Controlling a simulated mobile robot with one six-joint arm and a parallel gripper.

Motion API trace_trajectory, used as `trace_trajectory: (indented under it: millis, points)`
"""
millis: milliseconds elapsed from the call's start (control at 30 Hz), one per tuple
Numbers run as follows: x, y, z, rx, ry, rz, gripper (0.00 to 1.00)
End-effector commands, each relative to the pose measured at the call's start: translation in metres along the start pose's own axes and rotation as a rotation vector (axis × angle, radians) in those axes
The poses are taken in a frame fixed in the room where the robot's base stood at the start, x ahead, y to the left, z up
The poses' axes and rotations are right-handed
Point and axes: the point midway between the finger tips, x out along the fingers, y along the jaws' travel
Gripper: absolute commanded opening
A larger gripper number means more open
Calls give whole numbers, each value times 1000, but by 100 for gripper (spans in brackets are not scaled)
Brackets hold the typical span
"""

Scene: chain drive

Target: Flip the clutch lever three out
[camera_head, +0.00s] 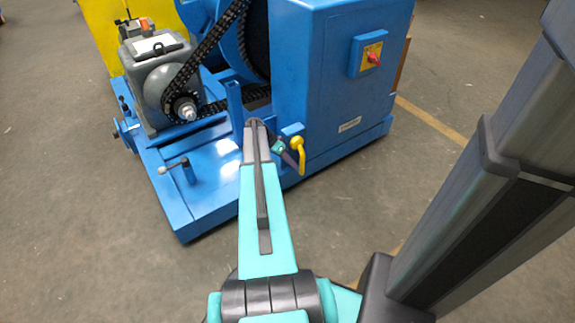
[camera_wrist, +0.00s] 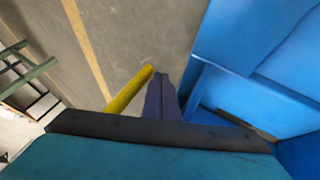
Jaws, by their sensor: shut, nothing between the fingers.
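A yellow lever (camera_head: 299,156) is mounted on a small blue bracket at the front of the blue machine; I cannot read any number on it. Its round end is at the top and its handle hangs down. My gripper (camera_head: 290,159) is just left of the handle. In the wrist view, the yellow lever (camera_wrist: 128,91) runs slantwise directly left of my gripper (camera_wrist: 161,92). The closed dark fingers hold nothing. They are very close to the lever, and I cannot tell whether they touch it. My arm hides part of the lever's mount.
The blue cabinet (camera_head: 322,85) with a red switch (camera_head: 374,58) stands behind the lever. The floor in front is clear.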

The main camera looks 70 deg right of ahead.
Motion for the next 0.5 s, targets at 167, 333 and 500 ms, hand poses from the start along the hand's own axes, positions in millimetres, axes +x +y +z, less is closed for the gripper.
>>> trace_trajectory:
  millis: [167,333,500]
  points:
    - [2,4,0,0,0,0,0]
    - [2,4,0,0,0,0,0]
    - [0,7,6,-1,0,0,0]
